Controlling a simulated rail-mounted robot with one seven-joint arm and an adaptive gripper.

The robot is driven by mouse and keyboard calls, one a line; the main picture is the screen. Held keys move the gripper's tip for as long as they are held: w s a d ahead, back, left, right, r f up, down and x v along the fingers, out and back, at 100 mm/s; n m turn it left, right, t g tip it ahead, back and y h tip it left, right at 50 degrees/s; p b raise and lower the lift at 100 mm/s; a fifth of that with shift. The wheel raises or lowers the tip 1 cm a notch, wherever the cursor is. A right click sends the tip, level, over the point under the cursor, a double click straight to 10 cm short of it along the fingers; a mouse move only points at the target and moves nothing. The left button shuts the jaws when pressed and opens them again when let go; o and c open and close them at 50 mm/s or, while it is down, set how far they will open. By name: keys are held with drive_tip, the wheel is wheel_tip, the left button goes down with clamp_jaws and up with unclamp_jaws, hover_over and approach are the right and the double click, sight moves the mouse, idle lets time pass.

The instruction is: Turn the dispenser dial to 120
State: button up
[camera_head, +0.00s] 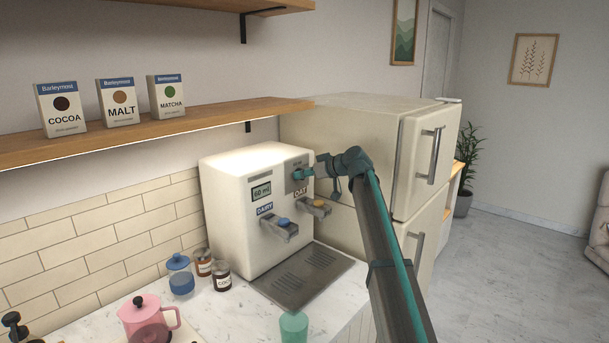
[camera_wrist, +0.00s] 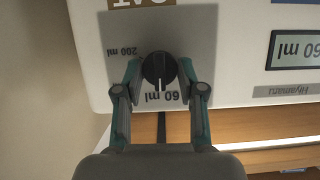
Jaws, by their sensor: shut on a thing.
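The cream dispenser (camera_head: 240,215) stands on the counter. Its small display (camera_head: 261,191) reads 60 ml; it also shows upside down in the wrist view (camera_wrist: 295,49). The black round dial (camera_wrist: 159,68) sits on a grey panel (camera_wrist: 195,25) with printed labels, including 60 ml and 200 ml. Its white mark points down in the wrist view, toward the 60 ml label. My gripper (camera_wrist: 160,75) is shut on the dial, one finger on each side. In the head view my gripper (camera_head: 301,174) reaches the panel and hides the dial.
The DAIRY spout (camera_head: 279,228) and OAT spout (camera_head: 315,208) stick out below the panel. A shelf (camera_head: 200,118) with several boxes hangs above left. A fridge (camera_head: 365,140) stands close behind. Jars, a pink pot (camera_head: 147,318) and a green cup (camera_head: 293,327) stand on the counter.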

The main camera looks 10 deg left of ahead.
drive_tip(key=m+g+y+b, duration=0.1)
drive_tip(key=m, duration=0.1)
drive_tip(key=m+g+y+b, duration=0.1)
drive_tip(key=m+b, duration=0.1)
drive_tip(key=m, duration=0.1)
drive_tip(key=m+g+y+b, duration=0.1)
drive_tip(key=m, duration=0.1)
drive_tip(key=shift+w+d+f+m+y, duration=0.2)
drive_tip(key=shift+w+d+m+y, duration=0.1)
drive_tip(key=shift+m+y, duration=0.1)
idle(0.3)
idle(0.4)
drive_tip(key=o, duration=1.1)
drive_tip(key=shift+o, duration=0.2)
drive_tip(key=v, duration=1.2)
drive_tip(key=shift+w, duration=0.15)
drive_tip(key=shift+f, duration=0.2)
